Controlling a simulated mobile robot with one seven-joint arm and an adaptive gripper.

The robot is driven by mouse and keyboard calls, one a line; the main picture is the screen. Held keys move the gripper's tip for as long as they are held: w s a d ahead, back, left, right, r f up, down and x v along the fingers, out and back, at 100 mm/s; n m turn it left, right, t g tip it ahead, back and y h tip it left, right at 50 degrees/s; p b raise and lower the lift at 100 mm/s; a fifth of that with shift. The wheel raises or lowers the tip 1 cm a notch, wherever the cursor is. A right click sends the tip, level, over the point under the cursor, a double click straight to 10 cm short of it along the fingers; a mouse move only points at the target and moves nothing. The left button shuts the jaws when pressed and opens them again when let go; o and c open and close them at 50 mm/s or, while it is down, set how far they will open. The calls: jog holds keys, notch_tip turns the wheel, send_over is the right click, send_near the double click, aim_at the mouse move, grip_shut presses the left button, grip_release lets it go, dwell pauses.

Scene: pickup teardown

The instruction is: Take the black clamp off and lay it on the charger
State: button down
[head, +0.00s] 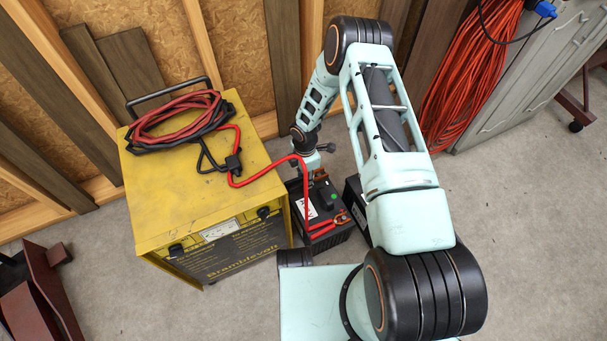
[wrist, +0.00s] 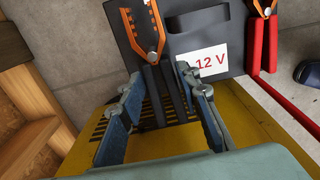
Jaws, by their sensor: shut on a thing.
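The black clamp (wrist: 150,40) shows in the wrist view with orange toothed jaws over the battery's dark top and black handles reaching back between my fingers. My gripper (wrist: 158,80) is shut on these handles. I cannot tell whether the jaws still grip a terminal. In the head view my gripper is low beside the charger, over the battery (head: 328,232), and the clamp is mostly hidden. The yellow charger (head: 158,190) stands left of the battery; its yellow body also shows in the wrist view (wrist: 270,135).
A red clamp (head: 322,230) is on the battery, its red cable (head: 270,172) running over the charger. Coiled red and black cables (head: 180,115) and a handle cover the charger's back; its front top is mostly clear. A second dark battery (head: 354,200) stands at the right.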

jog(key=s+d+r+p, duration=0.1)
jog(key=s+r+p, duration=0.2)
jog(key=s+r, duration=0.4)
jog(key=s, duration=0.4)
jog(key=shift+d, duration=0.4)
